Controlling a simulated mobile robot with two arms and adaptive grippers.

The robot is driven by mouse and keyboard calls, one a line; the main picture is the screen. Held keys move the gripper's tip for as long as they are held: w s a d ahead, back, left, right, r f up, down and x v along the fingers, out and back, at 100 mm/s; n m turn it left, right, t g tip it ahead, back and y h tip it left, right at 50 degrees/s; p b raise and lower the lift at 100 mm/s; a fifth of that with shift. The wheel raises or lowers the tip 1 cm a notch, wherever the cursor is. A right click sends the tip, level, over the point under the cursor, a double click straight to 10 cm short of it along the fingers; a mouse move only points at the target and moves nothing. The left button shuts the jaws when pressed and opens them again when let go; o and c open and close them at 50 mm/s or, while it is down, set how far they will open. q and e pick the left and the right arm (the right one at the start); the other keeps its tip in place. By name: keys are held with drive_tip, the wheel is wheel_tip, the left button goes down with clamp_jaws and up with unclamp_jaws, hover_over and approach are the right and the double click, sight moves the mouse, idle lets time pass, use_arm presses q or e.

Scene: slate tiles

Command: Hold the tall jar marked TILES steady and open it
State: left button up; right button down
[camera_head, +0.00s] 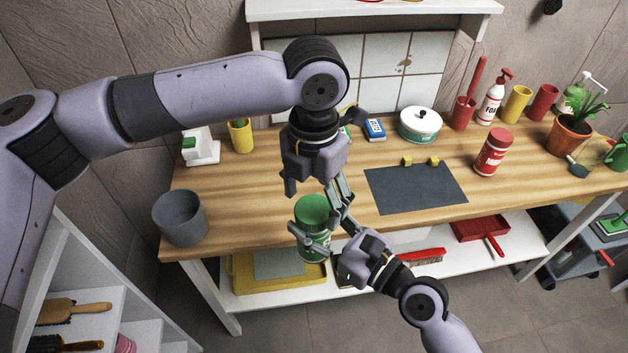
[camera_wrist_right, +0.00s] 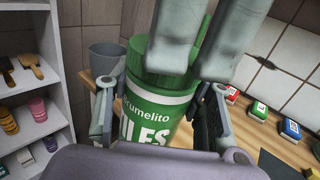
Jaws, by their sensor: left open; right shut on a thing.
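The green jar (camera_head: 312,241) has a green lid (camera_head: 313,208) and appears upright at the worktop's front edge; I cannot tell whether its base rests there. In the right wrist view the jar (camera_wrist_right: 155,112) shows white lettering ending in "ILES". My right gripper (camera_head: 322,226) is shut on the jar's body, with a finger on each side (camera_wrist_right: 158,110). My left gripper (camera_head: 314,192) points down over the lid, open. In the right wrist view its fingers (camera_wrist_right: 188,45) hide part of the lid; contact with the lid cannot be told.
A grey pot (camera_head: 181,220) stands left on the wooden worktop (camera_head: 235,200). A dark slate mat (camera_head: 415,190) lies to the right, with small yellow blocks by its back edge. A red jar (camera_head: 492,152) and a white lidded pot (camera_head: 420,126) stand beyond. Worktop between pot and mat is mostly clear.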

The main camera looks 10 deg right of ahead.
use_arm(q)
drive_tip(key=shift+f, duration=0.7)
drive_tip(key=shift+c, duration=0.5)
drive_tip(key=c, duration=1.1)
drive_tip(key=o, duration=1.2)
drive_tip(key=shift+o, duration=0.2)
